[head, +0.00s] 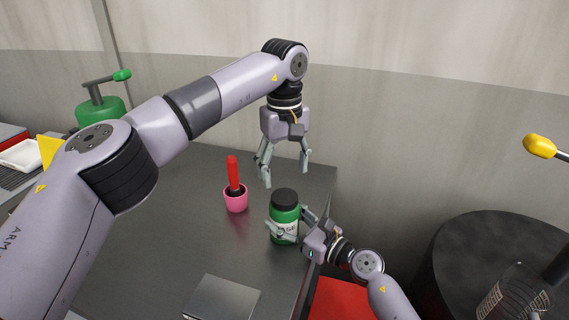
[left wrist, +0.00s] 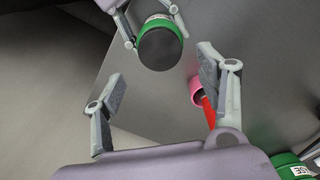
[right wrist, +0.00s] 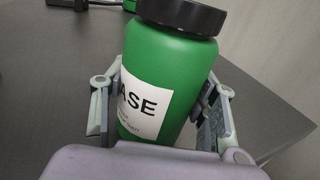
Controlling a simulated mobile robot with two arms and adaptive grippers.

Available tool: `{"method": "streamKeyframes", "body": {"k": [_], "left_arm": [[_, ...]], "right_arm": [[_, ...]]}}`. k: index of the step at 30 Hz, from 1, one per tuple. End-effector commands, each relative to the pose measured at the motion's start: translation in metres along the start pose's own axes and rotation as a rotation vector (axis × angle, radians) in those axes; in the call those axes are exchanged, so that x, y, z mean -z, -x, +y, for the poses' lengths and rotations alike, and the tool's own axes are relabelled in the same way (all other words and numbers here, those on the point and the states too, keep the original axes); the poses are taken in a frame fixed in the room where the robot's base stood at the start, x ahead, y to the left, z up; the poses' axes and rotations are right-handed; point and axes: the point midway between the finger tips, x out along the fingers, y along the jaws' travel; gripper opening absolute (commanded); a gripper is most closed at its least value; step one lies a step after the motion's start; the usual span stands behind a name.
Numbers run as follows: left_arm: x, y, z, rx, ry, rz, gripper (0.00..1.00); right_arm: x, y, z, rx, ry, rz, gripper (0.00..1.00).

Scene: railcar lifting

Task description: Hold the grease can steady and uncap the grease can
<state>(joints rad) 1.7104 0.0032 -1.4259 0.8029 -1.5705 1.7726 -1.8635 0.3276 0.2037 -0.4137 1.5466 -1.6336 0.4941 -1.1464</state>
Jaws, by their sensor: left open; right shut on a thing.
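The grease can (head: 284,222) is green with a white label and stands upright near the right edge of the dark table (head: 180,240). Its black cap (head: 285,198) is on; the cap also shows from above in the left wrist view (left wrist: 159,47). My right gripper (head: 294,226) is shut on the can's body from the right side. In the right wrist view its fingers lie on both sides of the can (right wrist: 165,90). My left gripper (head: 286,172) is open and empty, pointing down above the can and slightly behind it, apart from the cap.
A pink cup (head: 236,202) with a red-handled tool (head: 233,172) stands left of the can. A flat grey box (head: 222,298) lies at the front. A red surface (head: 342,300) is below the table's right edge. A dark drum (head: 500,250) stands at right.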

Motion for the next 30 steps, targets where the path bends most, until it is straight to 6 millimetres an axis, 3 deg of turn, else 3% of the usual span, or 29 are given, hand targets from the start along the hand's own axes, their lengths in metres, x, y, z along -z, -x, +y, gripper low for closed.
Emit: {"method": "streamKeyframes", "body": {"k": [6, 12, 24, 30], "left_arm": [[-0.001, -0.036, 0.000, 0.001, 0.002, -0.002, 0.66], [0.000, -0.059, 0.000, 0.000, 0.002, -0.001, 0.66], [0.000, -0.066, 0.000, 0.000, 0.003, 0.000, 0.65], [0.000, -0.066, 0.000, -0.001, 0.003, 0.000, 0.52]], "right_arm": [[0.000, 0.000, 0.000, 0.000, 0.000, 0.000, 0.00], [0.000, 0.000, 0.000, 0.000, 0.000, 0.000, 0.00], [0.000, 0.000, 0.000, 0.000, 0.000, 0.000, 0.00], [0.000, 0.000, 0.000, 0.000, 0.000, 0.000, 0.00]]}}
